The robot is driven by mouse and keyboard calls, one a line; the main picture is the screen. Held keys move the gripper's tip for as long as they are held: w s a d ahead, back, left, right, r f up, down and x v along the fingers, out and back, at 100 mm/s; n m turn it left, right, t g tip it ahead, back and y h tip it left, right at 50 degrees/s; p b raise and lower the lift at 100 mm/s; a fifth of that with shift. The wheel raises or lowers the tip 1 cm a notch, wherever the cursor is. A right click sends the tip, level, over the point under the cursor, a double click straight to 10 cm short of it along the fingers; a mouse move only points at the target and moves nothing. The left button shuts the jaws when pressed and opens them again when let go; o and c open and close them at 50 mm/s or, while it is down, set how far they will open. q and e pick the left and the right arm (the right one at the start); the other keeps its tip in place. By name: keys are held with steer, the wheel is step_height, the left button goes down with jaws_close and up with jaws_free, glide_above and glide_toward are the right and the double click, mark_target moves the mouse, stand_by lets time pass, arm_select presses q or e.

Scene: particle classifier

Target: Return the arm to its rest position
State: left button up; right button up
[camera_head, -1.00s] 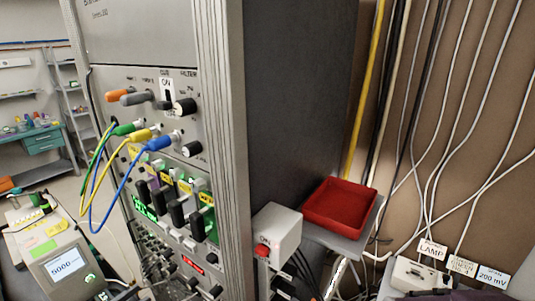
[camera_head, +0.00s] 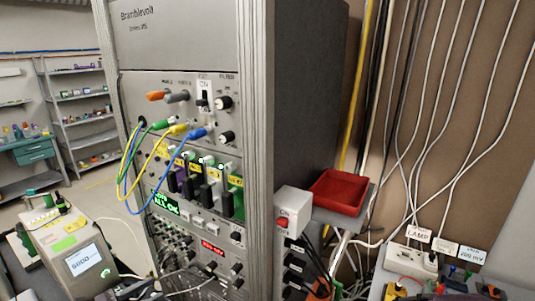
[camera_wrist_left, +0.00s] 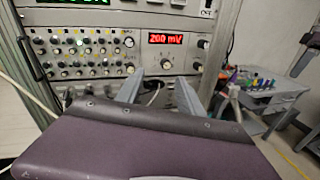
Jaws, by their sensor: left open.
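My left gripper (camera_wrist_left: 158,88) shows in the left wrist view as two grey fingers, apart and empty, in front of a rack panel with knobs and a red 200 mV display (camera_wrist_left: 166,39). I cannot make out its fingers in the head view. My right gripper is in neither view. The tall grey rack (camera_head: 190,40) stands in the middle of the head view. Its orange, grey, green, yellow and blue plugs sit in the upper panel, with cables looping down to the left.
A white box with a red button (camera_head: 292,211) is on the rack's right side. A red tray (camera_head: 340,192) sits beyond it. A meter (camera_head: 82,260) stands at the lower left. Shelves (camera_head: 88,110) and open floor lie behind it. Cables hang along the right wall.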

arm_select(q)
steer(key=d+r+m+g+h, duration=0.2)
steer(key=d+r+m+g, duration=0.15)
steer(key=d, duration=0.45)
steer(key=d+r+m+g+h, duration=0.15)
steer(key=d+m+g, duration=0.25)
steer(key=d, duration=0.5)
steer(key=s+d+m+g+y+b, duration=0.2)
steer(key=s+d+m+g+y, duration=0.2)
steer(key=s+d+m+g, duration=0.5)
steer(key=s+d+f+m+y, duration=0.3)
steer(key=s+f+y, duration=0.25)
steer(key=s, duration=0.25)
steer(key=a+f+m+t+y, duration=0.3)
steer(key=a+m+t+y, duration=0.1)
steer(key=a, duration=0.6)
steer(key=shift+w+f+m+y, duration=0.45)
steer(key=shift+m+y, duration=0.25)
steer(key=shift+m, duration=0.35)
